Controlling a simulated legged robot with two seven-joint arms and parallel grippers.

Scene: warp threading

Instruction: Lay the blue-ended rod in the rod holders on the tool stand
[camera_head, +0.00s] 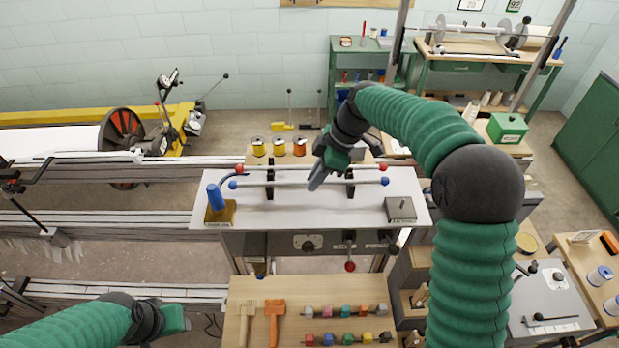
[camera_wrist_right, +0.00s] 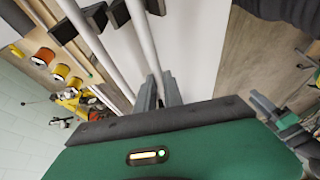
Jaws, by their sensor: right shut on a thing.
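The blue-ended rod (camera_head: 300,183) is a pale rod lying level across the tool stand (camera_head: 300,211), with a blue ball at each end. It crosses at the black rod holders (camera_head: 350,184) (camera_head: 269,184); I cannot tell if it rests fully in them. My right gripper (camera_head: 316,184) is shut on its middle. The rod (camera_wrist_right: 142,35) runs into the jaws (camera_wrist_right: 160,92) in the right wrist view. A red-ended rod (camera_head: 300,168) lies parallel behind it. My left gripper (camera_head: 176,319) is low at the left, away from the stand; its jaws are unclear.
A blue-handled tool (camera_head: 215,196) stands on the stand's left, a metal block (camera_head: 400,208) on its right. Several spools (camera_head: 279,147) sit behind. A wooden bench (camera_head: 300,292) with mallets and coloured pieces is in front. The stand's front middle is clear.

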